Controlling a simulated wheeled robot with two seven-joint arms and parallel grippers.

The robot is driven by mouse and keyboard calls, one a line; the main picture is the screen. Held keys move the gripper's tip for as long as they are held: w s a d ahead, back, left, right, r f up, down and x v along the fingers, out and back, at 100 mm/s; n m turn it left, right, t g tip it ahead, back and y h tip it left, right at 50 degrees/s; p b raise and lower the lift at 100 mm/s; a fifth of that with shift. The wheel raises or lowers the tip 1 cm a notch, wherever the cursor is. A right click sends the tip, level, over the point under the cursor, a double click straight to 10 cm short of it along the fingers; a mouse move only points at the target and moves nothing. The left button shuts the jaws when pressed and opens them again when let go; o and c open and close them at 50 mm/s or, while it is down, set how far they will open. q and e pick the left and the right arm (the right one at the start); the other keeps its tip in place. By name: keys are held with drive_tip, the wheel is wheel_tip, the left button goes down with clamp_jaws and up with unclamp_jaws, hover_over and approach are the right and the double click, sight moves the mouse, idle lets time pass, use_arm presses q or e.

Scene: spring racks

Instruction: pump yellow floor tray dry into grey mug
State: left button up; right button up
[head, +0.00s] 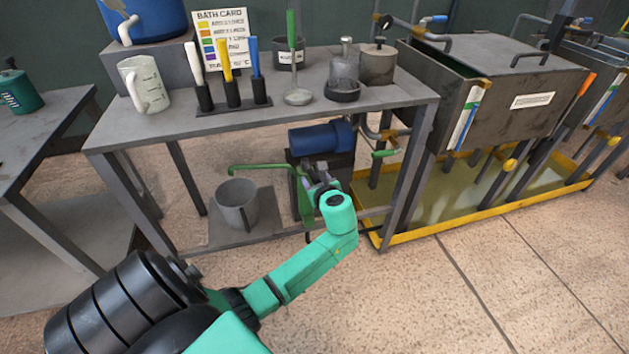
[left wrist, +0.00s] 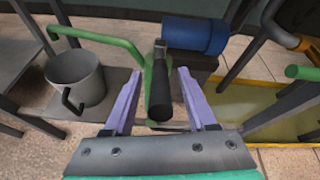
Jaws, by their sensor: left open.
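The yellow floor tray (head: 480,217) lies on the floor under the tanks, with murky liquid in it. Part of it shows in the left wrist view (left wrist: 262,128). The grey mug (head: 238,208) stands upright on a low board under the bench; it also shows in the left wrist view (left wrist: 75,80). A green pump (left wrist: 152,88) stands beside it, its green spout (head: 255,168) reaching over the mug. My left gripper (head: 318,182) is open at the pump. In the left wrist view its purple fingers (left wrist: 158,74) are on either side of the black pump handle (left wrist: 166,95).
The bench (head: 270,117) above holds a white jug (head: 146,85), several coloured-handled tools and metal pots. A blue motor (head: 320,137) sits behind the pump. Bench legs stand on both sides of my left arm. The floor in front of the tray is clear.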

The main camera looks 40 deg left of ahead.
use_arm(q)
drive_tip(key=shift+w+a+f, duration=0.15)
drive_tip(key=shift+w+a, duration=0.1)
drive_tip(key=shift+a, duration=0.05)
drive_tip(key=shift+c, duration=0.4)
clamp_jaws()
idle(0.9)
